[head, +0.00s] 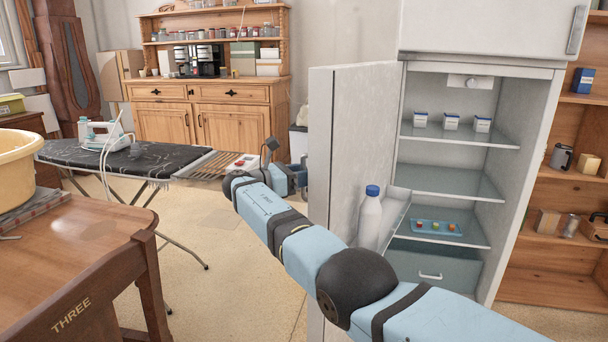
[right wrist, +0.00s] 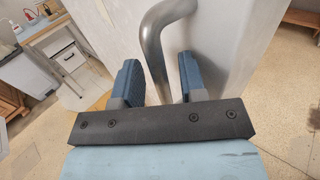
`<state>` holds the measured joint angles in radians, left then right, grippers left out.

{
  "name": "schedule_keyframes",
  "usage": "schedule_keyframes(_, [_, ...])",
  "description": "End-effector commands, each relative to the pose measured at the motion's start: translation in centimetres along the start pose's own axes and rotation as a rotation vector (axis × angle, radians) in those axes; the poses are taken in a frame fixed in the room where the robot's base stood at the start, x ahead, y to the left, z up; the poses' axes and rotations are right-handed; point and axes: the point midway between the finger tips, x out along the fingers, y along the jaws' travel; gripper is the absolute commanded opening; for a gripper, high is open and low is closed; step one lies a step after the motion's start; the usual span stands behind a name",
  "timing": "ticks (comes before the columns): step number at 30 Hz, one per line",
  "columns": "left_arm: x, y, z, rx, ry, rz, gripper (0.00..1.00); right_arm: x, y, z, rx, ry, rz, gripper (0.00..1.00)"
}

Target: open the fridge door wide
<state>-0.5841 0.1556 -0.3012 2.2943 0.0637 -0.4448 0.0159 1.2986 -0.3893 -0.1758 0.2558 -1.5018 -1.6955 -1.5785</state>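The fridge door (head: 345,150) stands open, swung out to the left of the fridge (head: 533,150), with the inside in plain view. A white bottle with a blue cap (head: 370,218) stands in the door's shelf. My right arm reaches across in front of the door, and my right gripper (head: 299,177) is at its outer side. In the right wrist view the metal door handle (right wrist: 153,45) runs between the two blue fingers of my right gripper (right wrist: 160,82). The fingers look apart, with gaps beside the handle. My left gripper is not in view.
An ironing board (head: 130,158) with an iron (head: 105,135) stands left of the door. A wooden table (head: 90,245) with a yellow basin (head: 18,165) is at the near left. Open floor (head: 215,215) lies between them and the door. Wooden shelves (head: 560,185) stand right of the fridge.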

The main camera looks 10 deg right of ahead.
Motion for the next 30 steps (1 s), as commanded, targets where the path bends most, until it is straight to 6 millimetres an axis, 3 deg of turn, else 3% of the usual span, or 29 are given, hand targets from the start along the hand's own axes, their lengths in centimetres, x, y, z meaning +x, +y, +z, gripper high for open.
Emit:
schedule_keyframes(8, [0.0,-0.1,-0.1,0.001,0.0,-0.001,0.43,0.1,0.0,0.3,0.003,-0.001,-0.001,0.39])
schedule_keyframes(13, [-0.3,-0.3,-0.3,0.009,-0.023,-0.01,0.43,0.1,0.0,2.2,0.007,-0.001,-0.001,0.39])
schedule_keyframes(16, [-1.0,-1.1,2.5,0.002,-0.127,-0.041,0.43,0.1,0.0,4.3,0.008,-0.002,-0.001,0.39])
schedule_keyframes(30, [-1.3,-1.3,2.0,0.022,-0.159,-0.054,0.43,0.0,-0.1,15.8,0.006,-0.002,0.0,0.39])
